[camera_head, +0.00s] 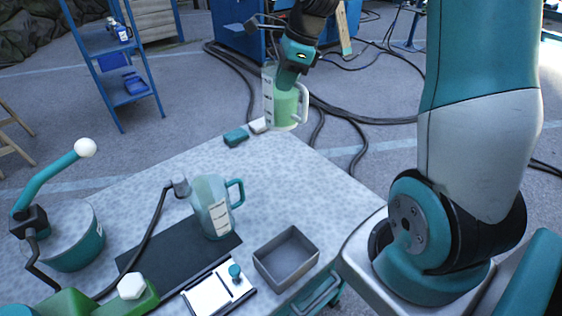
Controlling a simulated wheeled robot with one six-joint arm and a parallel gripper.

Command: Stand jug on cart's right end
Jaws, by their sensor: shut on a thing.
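My gripper (292,72) is shut on a clear measuring jug (284,112) with a pale handle on its right and green showing through its wall. The jug is upright and appears raised near the far edge of the speckled top (290,185), which I take to be the cart's. I cannot tell the exact gap beneath it. My gripper covers part of the jug's rim.
A teal block (236,137) and a small white piece (259,125) lie near the far edge. A grey open tray (286,258), a white device (217,291) and a teal pot (78,248) occupy the near side. The middle right of the top is clear. Black cables cross the floor behind.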

